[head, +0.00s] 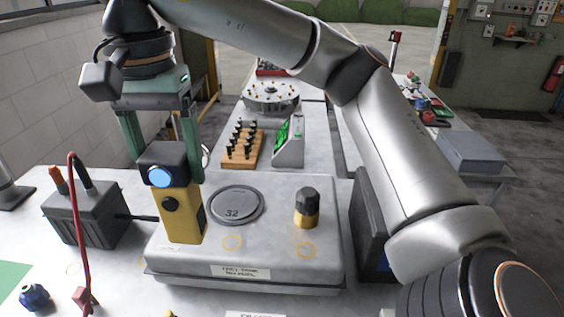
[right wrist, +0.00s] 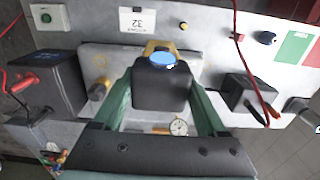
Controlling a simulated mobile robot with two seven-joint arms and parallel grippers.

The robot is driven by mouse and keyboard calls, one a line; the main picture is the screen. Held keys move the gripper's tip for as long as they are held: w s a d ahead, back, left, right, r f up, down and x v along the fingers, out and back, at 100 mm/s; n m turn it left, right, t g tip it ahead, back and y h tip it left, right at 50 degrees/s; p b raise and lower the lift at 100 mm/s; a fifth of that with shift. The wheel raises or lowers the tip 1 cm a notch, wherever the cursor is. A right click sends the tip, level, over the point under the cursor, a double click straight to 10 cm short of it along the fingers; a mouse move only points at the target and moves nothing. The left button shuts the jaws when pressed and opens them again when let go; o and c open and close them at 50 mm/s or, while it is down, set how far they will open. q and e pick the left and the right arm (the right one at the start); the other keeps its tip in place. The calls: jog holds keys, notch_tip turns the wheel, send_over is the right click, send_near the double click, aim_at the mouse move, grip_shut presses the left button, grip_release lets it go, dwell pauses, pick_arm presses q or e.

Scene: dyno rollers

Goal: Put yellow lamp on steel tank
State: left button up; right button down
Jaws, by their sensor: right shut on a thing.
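The yellow lamp (head: 184,213) has a yellow body, a black head and a round blue lens. It is upright between the green fingers of my right gripper (head: 167,160), which is shut on it. In the right wrist view its black head (right wrist: 160,88) lies between the fingers. The steel tank (head: 290,258) is a low grey box with a round lid marked 32 and a front label. The lamp's lower end shows over the tank's left part; I cannot tell whether it touches. My left gripper is not in view.
A yellow and black knob-like piece (head: 307,212) stands on the tank's right part. A dark grey box (head: 85,218) with a red cable is to the left. A black panel (head: 372,225) stands right of the tank. Behind are a wooden peg rack (head: 241,148) and a green-screen device (head: 289,143).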

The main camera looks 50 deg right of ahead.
jog(key=shift+s+d, duration=0.1)
jog(key=shift+d, duration=0.35)
jog(key=s+d+f+b, duration=0.2)
jog(key=d+f+b, duration=0.2)
jog(key=d+f, duration=0.9)
jog(key=shift+b, duration=0.3)
jog(key=shift+s, duration=0.1)
jog(key=shift+f, duration=0.15)
grip_release()
